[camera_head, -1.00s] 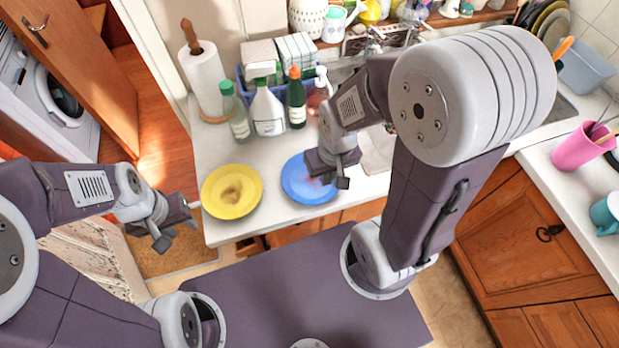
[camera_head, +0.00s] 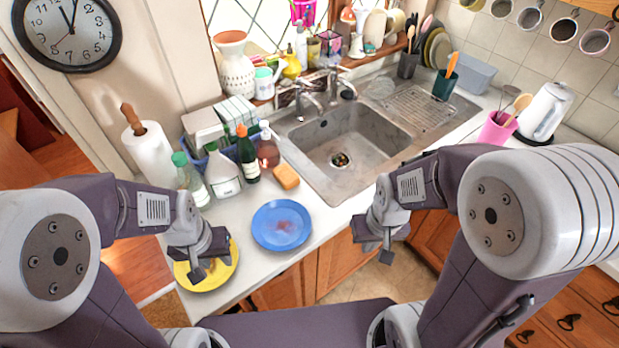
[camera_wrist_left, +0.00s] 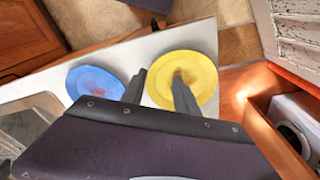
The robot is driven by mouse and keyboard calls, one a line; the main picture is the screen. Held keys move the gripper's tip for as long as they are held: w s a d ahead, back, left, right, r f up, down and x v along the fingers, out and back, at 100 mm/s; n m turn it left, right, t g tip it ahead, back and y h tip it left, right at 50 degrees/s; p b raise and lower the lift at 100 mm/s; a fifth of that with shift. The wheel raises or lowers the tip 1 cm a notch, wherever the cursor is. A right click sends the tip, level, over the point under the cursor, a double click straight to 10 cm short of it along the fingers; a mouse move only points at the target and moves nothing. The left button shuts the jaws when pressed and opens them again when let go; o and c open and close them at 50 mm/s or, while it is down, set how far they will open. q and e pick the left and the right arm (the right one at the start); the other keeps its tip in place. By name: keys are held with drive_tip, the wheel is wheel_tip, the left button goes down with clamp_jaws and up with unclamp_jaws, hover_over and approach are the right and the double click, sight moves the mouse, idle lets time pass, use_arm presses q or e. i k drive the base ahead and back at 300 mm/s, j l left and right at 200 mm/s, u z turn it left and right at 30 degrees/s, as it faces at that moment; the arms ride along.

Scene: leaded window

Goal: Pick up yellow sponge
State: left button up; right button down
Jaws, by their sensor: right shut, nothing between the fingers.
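The yellow sponge (camera_head: 286,177), orange-yellow and block-shaped, lies on the white counter beside the red-brown soap bottle and left of the sink. My left gripper (camera_head: 207,270) is open and empty in front of the yellow plate, covering part of it. In the left wrist view the left gripper's fingers (camera_wrist_left: 160,76) are apart, with the yellow plate below. My right gripper (camera_head: 380,253) is shut and empty, in front of the counter's front edge, right of the blue plate and apart from the sponge. The sponge does not show in the left wrist view.
A stained blue plate (camera_head: 282,225) and a stained yellow plate (camera_head: 214,276) lie near the counter's front edge. Bottles (camera_head: 247,158) stand left of the sponge, with a dish rack (camera_head: 196,143) behind. The sink (camera_head: 345,150) is to the right.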

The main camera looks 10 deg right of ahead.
sight(288, 179)
drive_tip(key=i+l, duration=0.15)
drive_tip(key=l, duration=0.25)
drive_tip(key=i+l+u, duration=0.15)
drive_tip(key=l, duration=0.2)
drive_tip(key=i+l, duration=0.1)
drive_tip(key=l, duration=0.3)
drive_tip(key=i+l+u, duration=0.15)
drive_tip(key=l, duration=0.25)
drive_tip(key=i+l, duration=0.1)
drive_tip(key=l, duration=0.3)
drive_tip(key=i+l+u, duration=0.1)
drive_tip(key=l, duration=0.3)
